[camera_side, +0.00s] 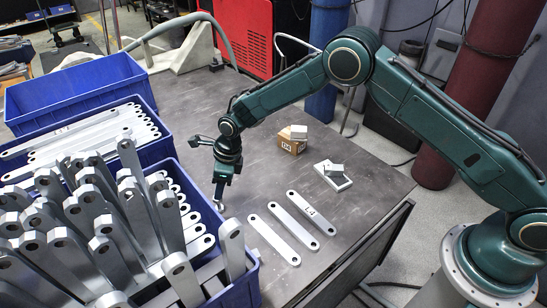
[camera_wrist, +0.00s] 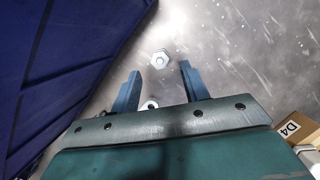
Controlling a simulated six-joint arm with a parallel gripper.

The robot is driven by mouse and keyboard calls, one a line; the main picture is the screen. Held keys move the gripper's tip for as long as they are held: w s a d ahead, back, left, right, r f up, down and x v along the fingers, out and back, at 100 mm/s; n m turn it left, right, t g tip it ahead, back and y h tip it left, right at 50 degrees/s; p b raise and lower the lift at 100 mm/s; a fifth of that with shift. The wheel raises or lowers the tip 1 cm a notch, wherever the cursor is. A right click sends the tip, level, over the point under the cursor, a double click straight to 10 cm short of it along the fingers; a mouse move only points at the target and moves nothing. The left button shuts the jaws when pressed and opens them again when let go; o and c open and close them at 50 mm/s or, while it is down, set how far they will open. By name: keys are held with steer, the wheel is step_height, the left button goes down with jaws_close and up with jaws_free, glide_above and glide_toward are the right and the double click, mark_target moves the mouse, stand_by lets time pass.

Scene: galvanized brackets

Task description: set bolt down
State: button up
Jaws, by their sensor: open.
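In the wrist view a grey bolt (camera_wrist: 160,58) with a hex head faces the camera against the grey tabletop. It lies between and slightly beyond the tips of my gripper (camera_wrist: 160,70), whose two blue fingers stand apart with a gap on both sides of it. In the side view my gripper (camera_side: 219,190) points down low over the table, close to the right wall of the front blue bin. A small shiny piece, apparently the bolt (camera_side: 220,205), shows just under the fingers. Whether it touches the table is hard to tell.
The front blue bin (camera_side: 243,291) holds many upright and stacked brackets. Several flat brackets (camera_side: 274,240) lie on the table to the right. A D4 carton (camera_side: 290,146) and a small white box (camera_side: 334,184) stand behind them. The table's middle (camera_side: 250,165) is clear.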

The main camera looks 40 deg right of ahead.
steer(key=shift+v, duration=2.2)
steer(key=s+d+r+n+t, duration=0.1)
steer(key=s+d+r+n, duration=0.3)
steer(key=r, duration=0.4)
steer(key=s+d+r+n, duration=0.4)
steer(key=d+r, duration=0.1)
steer(key=r, duration=0.3)
steer(key=s+d+r+n+t, duration=0.1)
steer(key=s+d+r+n, duration=0.35)
steer(key=r, duration=0.45)
steer(key=s+d+r+n, duration=0.1)
steer(key=s+d+n, duration=0.2)
steer(key=s, duration=0.5)
steer(key=s+d+r+n+t+h, duration=0.1)
steer(key=s+d+n, duration=0.2)
steer(key=s, duration=0.6)
steer(key=s+d+r+n+h, duration=0.1)
steer(key=s+d+n, duration=0.2)
steer(key=s+n, duration=0.4)
steer(key=shift+s+r+t, duration=0.15)
steer(key=shift+s+t, duration=0.25)
steer(key=shift+s, duration=0.65)
